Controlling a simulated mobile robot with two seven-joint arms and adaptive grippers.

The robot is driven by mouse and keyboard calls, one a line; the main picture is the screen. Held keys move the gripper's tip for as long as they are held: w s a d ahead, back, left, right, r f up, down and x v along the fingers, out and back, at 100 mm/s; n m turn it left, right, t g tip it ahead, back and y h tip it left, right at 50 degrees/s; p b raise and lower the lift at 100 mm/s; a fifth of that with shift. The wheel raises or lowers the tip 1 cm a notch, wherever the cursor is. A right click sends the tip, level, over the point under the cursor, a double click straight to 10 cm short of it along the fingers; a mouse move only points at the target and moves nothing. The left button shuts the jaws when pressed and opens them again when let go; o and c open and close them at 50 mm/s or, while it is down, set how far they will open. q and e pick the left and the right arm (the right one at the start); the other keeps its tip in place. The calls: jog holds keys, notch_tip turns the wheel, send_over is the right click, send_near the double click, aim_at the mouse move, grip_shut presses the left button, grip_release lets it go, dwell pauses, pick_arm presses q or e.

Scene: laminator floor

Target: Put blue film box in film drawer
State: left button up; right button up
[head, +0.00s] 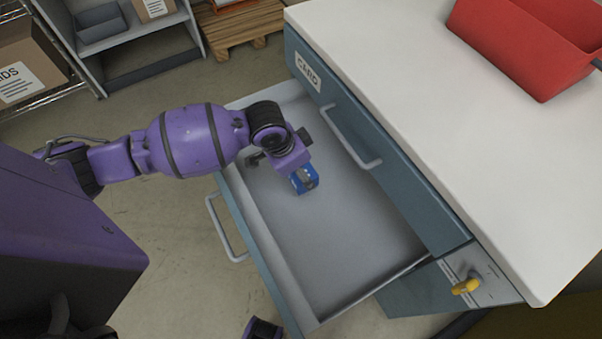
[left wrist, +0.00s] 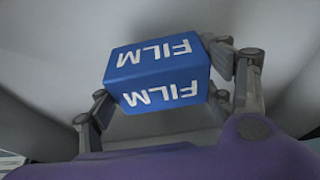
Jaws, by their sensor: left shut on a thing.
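The blue film box (head: 304,179) is in my left gripper (head: 297,173), over the open lower drawer (head: 360,235) of the blue-grey cabinet. In the left wrist view the box (left wrist: 158,72) shows white FILM lettering on two faces, and the fingers of my left gripper (left wrist: 172,95) close on it from both sides. The drawer is pulled out and its visible floor is bare. I cannot tell whether the box touches the drawer floor. My right gripper is not in view; only a small purple part of mine shows at the bottom edge.
The upper drawer, labelled CARD (head: 308,72), is shut above the open one. A red bin (head: 520,50) stands on the white worktop (head: 430,100). A yellow key-like knob (head: 466,286) sticks out at the cabinet side. Shelves (head: 110,45) and a pallet (head: 240,27) stand behind.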

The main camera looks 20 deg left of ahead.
pick_arm(q)
jog(key=shift+w+f, duration=0.45)
jog(key=shift+f, duration=0.05)
notch_tip(320, 180, down, 3)
jog(key=shift+r+b, duration=0.1)
jog(key=shift+b, duration=0.25)
jog(key=o, duration=1.4)
jog(key=shift+c, duration=0.2)
jog(key=shift+s, duration=0.1)
jog(key=p+v, duration=0.2)
jog(key=v, duration=0.9)
jog(key=shift+a, duration=0.1)
jog(key=shift+s+a+r, duration=0.1)
jog(key=shift+s+r, duration=0.05)
jog(key=shift+r, duration=0.3)
